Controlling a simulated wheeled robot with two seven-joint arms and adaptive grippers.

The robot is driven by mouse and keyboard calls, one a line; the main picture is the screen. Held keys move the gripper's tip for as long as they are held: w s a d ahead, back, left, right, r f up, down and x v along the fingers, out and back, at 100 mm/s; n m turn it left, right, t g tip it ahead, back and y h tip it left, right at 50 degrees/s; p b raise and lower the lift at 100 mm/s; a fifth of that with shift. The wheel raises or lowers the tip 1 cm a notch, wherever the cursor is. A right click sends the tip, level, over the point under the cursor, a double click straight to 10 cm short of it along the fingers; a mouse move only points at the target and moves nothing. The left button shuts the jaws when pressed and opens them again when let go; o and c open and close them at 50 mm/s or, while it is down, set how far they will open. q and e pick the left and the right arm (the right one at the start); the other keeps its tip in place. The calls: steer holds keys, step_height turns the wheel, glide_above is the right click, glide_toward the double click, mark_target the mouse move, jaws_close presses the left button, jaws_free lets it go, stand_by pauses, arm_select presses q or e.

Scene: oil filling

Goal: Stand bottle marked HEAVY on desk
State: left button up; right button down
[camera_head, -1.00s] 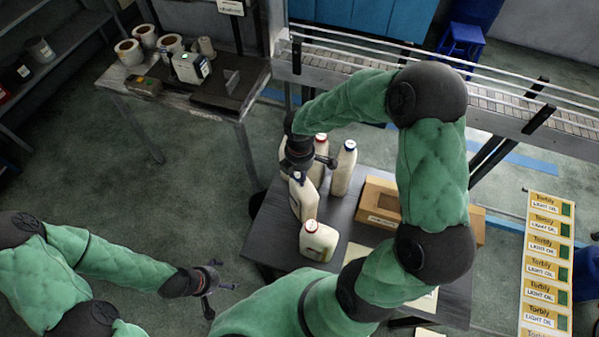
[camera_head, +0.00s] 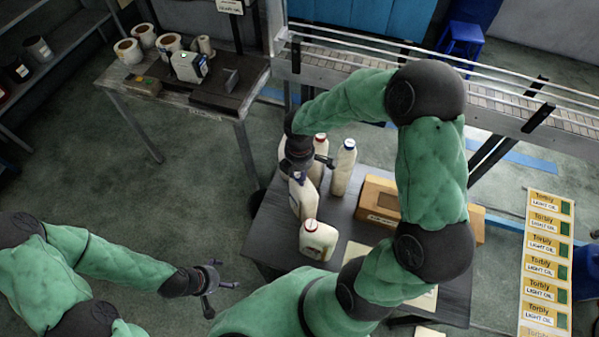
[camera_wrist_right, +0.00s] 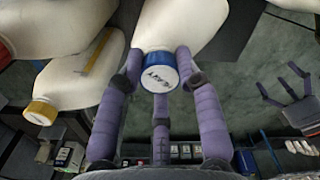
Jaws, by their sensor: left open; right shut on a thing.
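My right gripper (camera_head: 303,160) is above the desk (camera_head: 275,228), at the left end of the bottle group. In the right wrist view, its purple fingers (camera_wrist_right: 160,72) are shut around the neck of a cream bottle (camera_wrist_right: 185,22) with a blue cap (camera_wrist_right: 160,74). Dark lettering on the cap appears to read HEAVY. This bottle (camera_head: 304,202) also shows just below the gripper in the head view. I cannot tell whether its base touches the desk. My left gripper (camera_head: 208,282) is open and empty, left of the desk.
A red-capped bottle (camera_head: 319,241) stands close in front of the held one. A blue-capped bottle (camera_head: 343,170) and another red-capped one (camera_head: 319,158) stand behind. A cardboard box (camera_head: 378,198) is to the right. A yellow-capped bottle (camera_wrist_right: 75,68) shows in the wrist view.

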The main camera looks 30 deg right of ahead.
steer(key=shift+c, duration=1)
jaws_free()
steer(key=shift+r+p, duration=2.95)
steer(key=shift+r, duration=0.55)
